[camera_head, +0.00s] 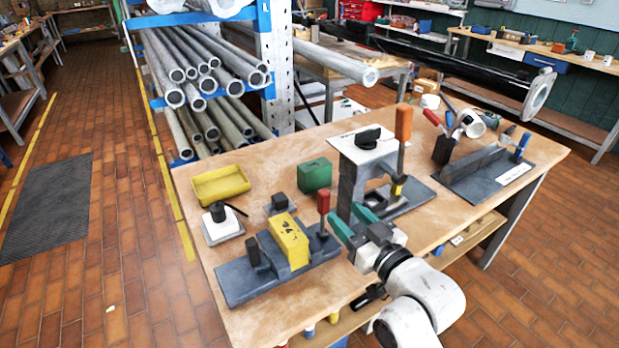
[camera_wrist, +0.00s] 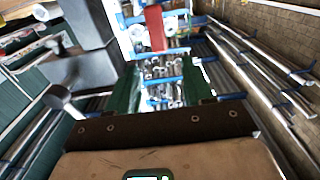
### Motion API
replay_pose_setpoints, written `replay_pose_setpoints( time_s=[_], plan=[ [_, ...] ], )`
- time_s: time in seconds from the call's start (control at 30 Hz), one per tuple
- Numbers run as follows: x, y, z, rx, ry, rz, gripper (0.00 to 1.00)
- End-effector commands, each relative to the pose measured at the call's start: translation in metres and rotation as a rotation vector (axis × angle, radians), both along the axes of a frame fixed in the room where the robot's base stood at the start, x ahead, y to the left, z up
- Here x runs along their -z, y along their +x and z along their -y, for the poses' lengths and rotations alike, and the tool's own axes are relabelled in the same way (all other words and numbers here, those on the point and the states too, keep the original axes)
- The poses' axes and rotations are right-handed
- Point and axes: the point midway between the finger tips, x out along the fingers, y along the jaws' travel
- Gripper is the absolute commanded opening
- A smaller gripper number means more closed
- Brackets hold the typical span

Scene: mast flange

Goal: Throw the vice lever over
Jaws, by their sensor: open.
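The vice (camera_head: 233,289) is a dark grey base at the front left of the bench, with a yellow block (camera_head: 290,243) in it. Its lever (camera_head: 323,201) has a red grip and stands about upright at the block's right end. A red grip, seemingly the same lever, shows in the wrist view (camera_wrist: 155,27), ahead of and above the gap between my fingers. My gripper (camera_head: 347,221) has green fingers, open and empty, just right of the lever and apart from it. The fingers also show in the wrist view (camera_wrist: 162,88).
A grey stand (camera_head: 347,180) with an orange-handled lever (camera_head: 403,123) rises behind my gripper. A yellow tray (camera_head: 220,185), a green block (camera_head: 314,175) and a black-knobbed white block (camera_head: 222,226) are behind the vice. A dark plate with tools (camera_head: 480,180) lies right.

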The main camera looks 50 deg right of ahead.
Motion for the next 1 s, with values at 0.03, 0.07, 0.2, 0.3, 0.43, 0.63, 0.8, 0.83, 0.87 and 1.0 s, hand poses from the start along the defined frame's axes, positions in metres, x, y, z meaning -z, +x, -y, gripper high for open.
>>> replay_pose_setpoints(
  time_s=[0.03, 0.07, 0.2, 0.3, 0.43, 0.63, 0.8, 0.83, 0.87, 1.0],
  plan=[
    [0.000, 0.001, 0.001, 0.001, 0.000, 0.001, 0.51],
    [-0.001, 0.002, 0.001, 0.001, 0.000, 0.001, 0.51],
    [-0.002, 0.015, 0.005, 0.001, -0.001, 0.003, 0.51],
    [-0.003, 0.030, 0.009, 0.000, -0.001, 0.003, 0.51],
    [-0.003, 0.053, 0.016, 0.001, -0.001, 0.002, 0.51],
    [-0.002, 0.084, 0.024, 0.000, 0.000, 0.001, 0.51],
    [-0.001, 0.099, 0.028, 0.000, -0.001, 0.000, 0.51],
    [0.000, 0.101, 0.029, 0.000, -0.001, 0.000, 0.51],
    [0.000, 0.102, 0.029, 0.000, -0.001, -0.001, 0.51],
    [0.000, 0.104, 0.030, 0.000, -0.001, 0.000, 0.51]
  ],
)
